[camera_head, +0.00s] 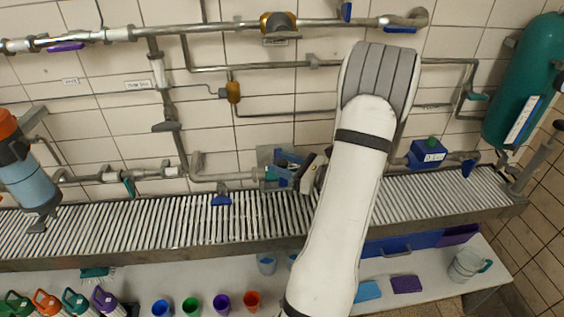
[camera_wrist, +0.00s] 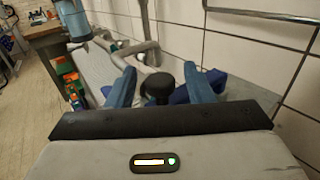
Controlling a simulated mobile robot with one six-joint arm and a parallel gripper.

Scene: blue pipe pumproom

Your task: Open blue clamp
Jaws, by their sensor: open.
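My gripper (camera_wrist: 160,72) is open in the wrist view, with its two blue fingers apart. A black round knob (camera_wrist: 158,88) shows between the fingers, on or in front of the pipework. A dark blue part (camera_wrist: 215,80) shows behind and beside the right finger; it may be the blue clamp, but much of it is hidden. I cannot tell whether a finger touches it. In the head view, my gripper (camera_head: 290,172) is at the lower pipe just above the grated channel, partly hidden by my arm.
The grated channel (camera_head: 150,232) runs along the tiled wall under the pipes. A blue box (camera_head: 427,154) and a green tank (camera_head: 525,85) stand at the right. A blue and orange canister (camera_head: 25,170) is at the left. Coloured cups (camera_head: 192,306) stand on the lower shelf.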

